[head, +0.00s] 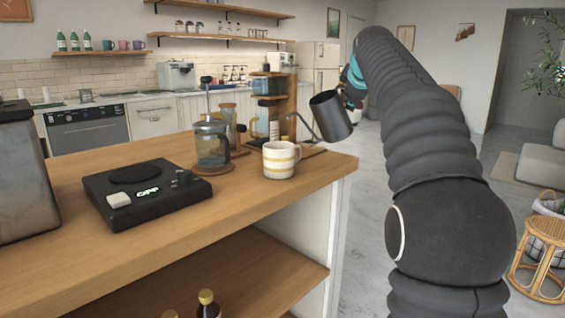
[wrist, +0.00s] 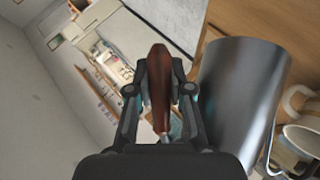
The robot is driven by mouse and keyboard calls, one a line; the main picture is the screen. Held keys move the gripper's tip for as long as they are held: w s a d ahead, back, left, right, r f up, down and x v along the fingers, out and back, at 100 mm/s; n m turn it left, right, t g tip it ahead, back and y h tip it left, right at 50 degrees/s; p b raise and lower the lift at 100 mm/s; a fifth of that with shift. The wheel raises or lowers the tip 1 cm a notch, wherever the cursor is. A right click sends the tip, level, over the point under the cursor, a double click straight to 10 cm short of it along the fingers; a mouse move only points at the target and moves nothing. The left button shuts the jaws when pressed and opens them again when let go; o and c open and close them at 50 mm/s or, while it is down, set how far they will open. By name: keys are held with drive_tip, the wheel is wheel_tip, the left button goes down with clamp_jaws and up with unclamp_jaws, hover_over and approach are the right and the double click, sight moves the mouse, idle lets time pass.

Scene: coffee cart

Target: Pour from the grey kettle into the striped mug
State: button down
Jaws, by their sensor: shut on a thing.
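The grey kettle (head: 331,116) is held in the air just right of the counter's corner, tilted with its thin spout toward the left. Its dark metal body also shows in the wrist view (wrist: 243,95). My gripper (wrist: 163,85) is shut on the kettle's brown handle; in the head view my arm partly hides the gripper (head: 352,88). The striped mug (head: 279,160), cream with yellow bands, stands upright on the counter near its right end. The spout tip is above and behind the mug in the head view. In the wrist view the mug (wrist: 304,135) is partly cut off at the right edge. No stream of liquid shows.
On the wooden counter (head: 235,205) a glass press (head: 211,145) stands left of the mug on a round coaster. A black scale (head: 143,192) lies further left. A wooden stand (head: 283,105) with glassware is behind. Open floor lies right of the counter.

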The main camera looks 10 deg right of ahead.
drive_tip(key=shift+r, duration=0.2)
idle(0.3)
drive_tip(key=shift+a+r, duration=0.15)
drive_tip(key=shift+r, duration=0.15)
drive_tip(key=shift+r+h, duration=0.2)
drive_tip(key=shift+h, duration=0.1)
drive_tip(key=shift+a+r+n, duration=0.1)
drive_tip(key=shift+r+n, duration=0.15)
drive_tip(key=shift+n, duration=0.05)
drive_tip(key=shift+r, duration=0.1)
idle(0.6)
drive_tip(key=shift+s+a+r+t+h, duration=0.1)
drive_tip(key=shift+a+r+t+h, duration=0.1)
drive_tip(key=shift+r+t+h, duration=0.25)
idle(2.0)
drive_tip(key=shift+d+f+g+y, duration=0.2)
drive_tip(key=shift+f+y, duration=0.1)
drive_tip(key=shift+f, duration=0.2)
drive_tip(key=shift+d+f+g+y, duration=0.15)
drive_tip(key=shift+f+y, duration=0.1)
drive_tip(key=shift+f, duration=0.2)
drive_tip(key=shift+r, duration=0.1)
